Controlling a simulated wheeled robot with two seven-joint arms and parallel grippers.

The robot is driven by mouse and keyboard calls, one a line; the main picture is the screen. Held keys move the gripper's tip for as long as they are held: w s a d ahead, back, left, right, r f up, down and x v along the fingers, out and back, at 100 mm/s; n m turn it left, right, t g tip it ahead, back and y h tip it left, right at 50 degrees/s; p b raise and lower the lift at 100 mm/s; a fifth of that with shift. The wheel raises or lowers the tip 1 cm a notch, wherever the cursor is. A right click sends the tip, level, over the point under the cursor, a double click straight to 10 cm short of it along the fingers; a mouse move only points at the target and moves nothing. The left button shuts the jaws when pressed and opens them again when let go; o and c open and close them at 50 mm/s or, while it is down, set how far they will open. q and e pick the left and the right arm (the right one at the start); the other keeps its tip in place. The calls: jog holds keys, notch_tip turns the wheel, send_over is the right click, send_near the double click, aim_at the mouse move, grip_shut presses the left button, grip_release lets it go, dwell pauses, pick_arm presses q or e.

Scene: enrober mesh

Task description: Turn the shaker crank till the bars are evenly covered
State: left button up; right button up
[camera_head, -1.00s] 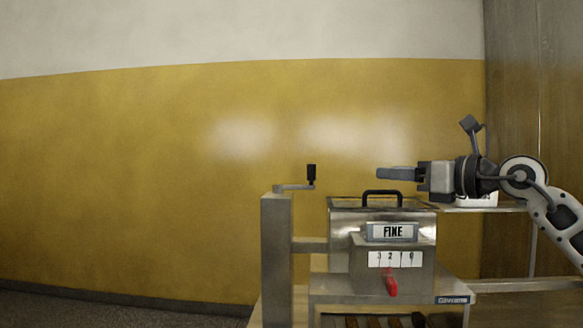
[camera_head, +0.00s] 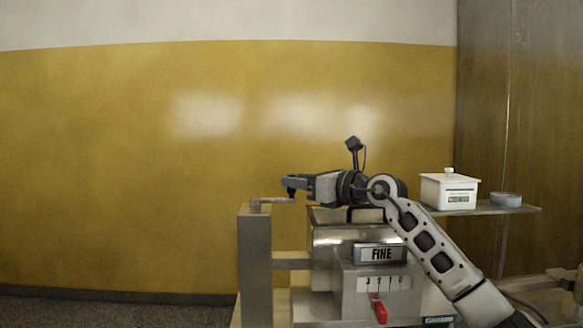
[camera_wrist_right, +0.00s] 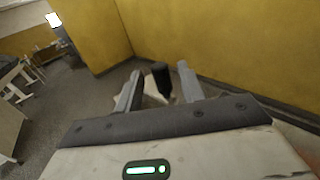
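The shaker crank (camera_head: 272,201) is a grey arm on top of a metal post, with a black upright handle that also shows in the right wrist view (camera_wrist_right: 161,78). My right gripper (camera_head: 290,184) is at that handle, its fingers pointing left. In the wrist view the handle stands between the two open fingers, with gaps beside it. The metal shaker box (camera_head: 330,238) carries a "FINE" plate (camera_head: 380,254) and a red lever (camera_head: 380,312) below a number scale. The bars are not visible now. My left gripper is out of view.
My right forearm crosses in front of the box's right side and hides part of its top handle. Left of the post (camera_head: 254,260) is free room.

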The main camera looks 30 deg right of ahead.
jog(key=shift+p+x, duration=0.3)
jog(key=shift+x, duration=1.05)
jog(key=shift+f, duration=0.1)
grip_shut()
